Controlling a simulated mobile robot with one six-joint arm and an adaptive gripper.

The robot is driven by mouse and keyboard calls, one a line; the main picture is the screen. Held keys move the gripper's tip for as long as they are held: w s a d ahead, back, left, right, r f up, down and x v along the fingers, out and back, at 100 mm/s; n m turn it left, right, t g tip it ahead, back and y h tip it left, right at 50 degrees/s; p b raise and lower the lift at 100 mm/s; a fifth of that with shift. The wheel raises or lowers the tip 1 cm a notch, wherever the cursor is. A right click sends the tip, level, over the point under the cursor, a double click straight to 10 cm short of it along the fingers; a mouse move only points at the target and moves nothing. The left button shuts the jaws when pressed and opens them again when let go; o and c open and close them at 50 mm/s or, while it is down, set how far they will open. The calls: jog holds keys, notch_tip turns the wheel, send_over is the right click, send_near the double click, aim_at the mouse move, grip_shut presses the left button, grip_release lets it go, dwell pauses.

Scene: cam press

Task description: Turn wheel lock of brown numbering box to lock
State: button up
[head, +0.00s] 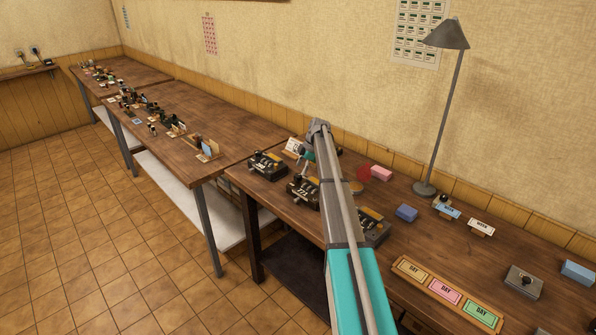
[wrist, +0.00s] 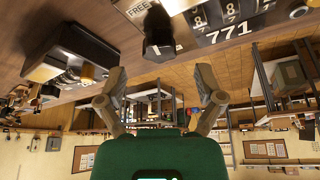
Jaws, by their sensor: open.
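A dark numbering box (wrist: 235,28) marked 771 fills the top of the wrist view, with number wheels reading 8, 7 and 8 or similar. A black wheel lock knob (wrist: 158,32) with a white mark stands on it, beside a FREE label. My gripper (wrist: 160,86) is open and empty, with the knob ahead between its fingers and apart from them. In the head view a dark box marked 77-something (head: 303,194) sits below my wrist; my fingers are hard to make out there. I cannot tell which box counts as brown.
Another numbering box (head: 268,165) stands to the left, and one (head: 372,228) to the right, partly behind my arm. A ticket tray (head: 447,290) lies near the front edge.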

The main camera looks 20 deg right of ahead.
jog(key=p+v, duration=0.8)
jog(key=v, duration=0.2)
jog(key=shift+r, duration=0.25)
jog(key=shift+a+f, duration=0.1)
jog(key=shift+f, duration=0.15)
jog(key=b, duration=0.4)
send_near(297, 175)
jog(key=b+x, duration=0.8)
jog(key=x, duration=0.1)
jog(key=shift+a+f, duration=0.1)
jog(key=shift+f, duration=0.15)
jog(key=c, duration=1.1)
jog(key=shift+c, duration=0.2)
